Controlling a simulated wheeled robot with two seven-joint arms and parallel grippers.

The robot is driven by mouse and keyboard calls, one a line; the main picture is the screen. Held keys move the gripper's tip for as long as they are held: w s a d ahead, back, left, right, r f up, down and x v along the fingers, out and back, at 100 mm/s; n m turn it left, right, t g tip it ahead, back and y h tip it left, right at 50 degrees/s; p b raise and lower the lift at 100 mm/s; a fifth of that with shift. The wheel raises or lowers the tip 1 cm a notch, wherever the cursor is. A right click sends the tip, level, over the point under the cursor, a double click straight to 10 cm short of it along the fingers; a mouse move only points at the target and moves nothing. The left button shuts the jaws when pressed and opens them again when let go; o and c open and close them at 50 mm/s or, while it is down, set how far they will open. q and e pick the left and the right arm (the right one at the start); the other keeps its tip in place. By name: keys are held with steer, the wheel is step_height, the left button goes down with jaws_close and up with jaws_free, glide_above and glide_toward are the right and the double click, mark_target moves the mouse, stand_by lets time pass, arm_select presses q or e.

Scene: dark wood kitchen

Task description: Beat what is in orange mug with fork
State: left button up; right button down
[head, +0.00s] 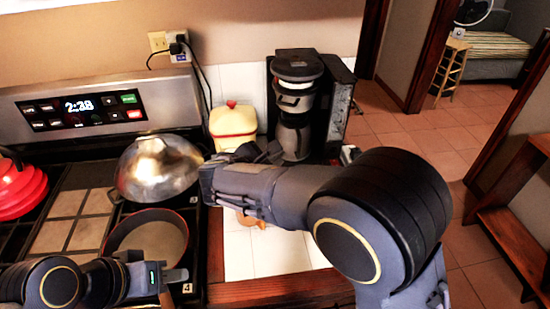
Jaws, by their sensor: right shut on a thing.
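The orange mug (250,221) stands on the white tiled counter to the right of the stove. Only a small orange part of it shows below my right forearm; its inside and contents are hidden. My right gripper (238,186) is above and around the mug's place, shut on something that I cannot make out. The fork cannot be seen. My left gripper (172,284) is low at the left, over the front of the stove near the pan. Its fingers are too unclear to tell whether they are open.
A red-rimmed pan (150,233) and a shiny metal bowl-like thing (158,168) are on the stove, with a red kettle-like thing (18,188) at far left. The front counter tiles (275,252) are clear.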

step_height(320, 180, down, 8)
steer(key=b, duration=0.5)
steer(key=shift+b, duration=0.4)
steer(key=shift+f, duration=0.1)
